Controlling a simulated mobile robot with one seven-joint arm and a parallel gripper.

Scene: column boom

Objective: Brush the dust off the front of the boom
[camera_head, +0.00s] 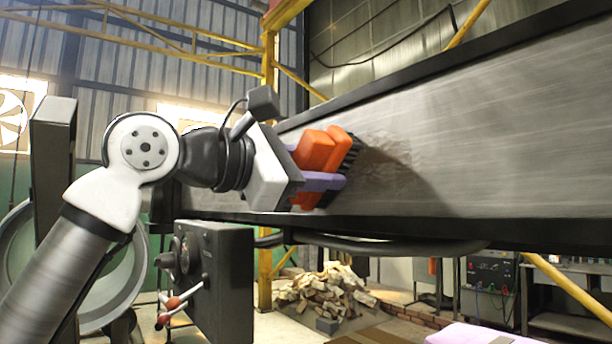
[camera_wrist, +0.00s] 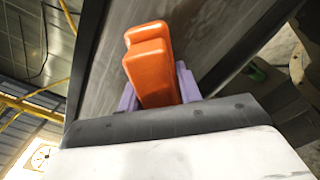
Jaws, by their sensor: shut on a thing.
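The boom (camera_head: 480,130) crosses the head view as a long grey metal beam with dark flanges along its top and bottom edges. A darker, brownish dusty patch (camera_head: 388,168) shows on its front face just right of the brush. My gripper (camera_head: 318,170) has purple fingers and is shut on the orange brush (camera_head: 316,150). The brush's black bristles face the boom and appear to be at or very near its face; exact contact cannot be told. In the wrist view the orange brush (camera_wrist: 152,70) sits between the purple fingers, and its bristles are hidden.
A dark control box (camera_head: 215,280) with levers stands below the boom at left. A dark hose (camera_head: 390,245) hangs under the boom. A yellow post (camera_head: 268,100) rises behind my arm. A pile of rubble (camera_head: 330,292) lies on the floor. The boom face to the right is clear.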

